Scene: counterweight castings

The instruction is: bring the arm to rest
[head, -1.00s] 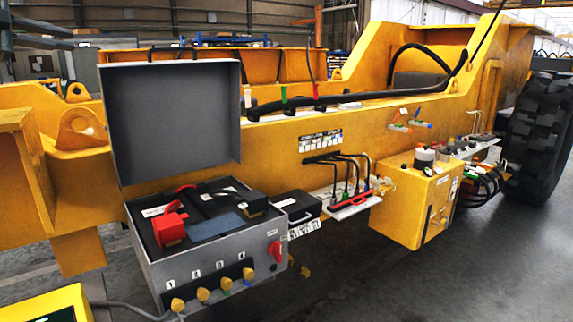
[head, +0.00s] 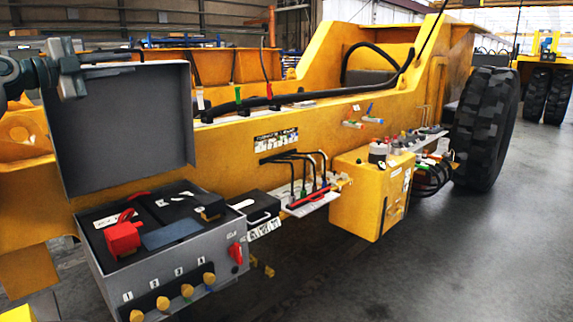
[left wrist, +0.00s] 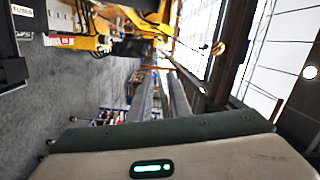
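My left arm (head: 20,78) comes in at the upper left of the head view. Its gripper (head: 137,61) points right, in front of the upper part of the raised grey lid. The two fingers lie apart with nothing between them. In the left wrist view the fingers (left wrist: 158,80) also show a gap, with only the hall behind them. My right arm and gripper are not in view.
A grey case (head: 170,262) with its lid (head: 120,130) raised stands at the front left. Behind it runs a yellow vehicle frame (head: 330,130) with a large black tyre (head: 487,130). A yellow box (head: 365,195) hangs mid-picture. The floor (head: 460,260) at right is clear.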

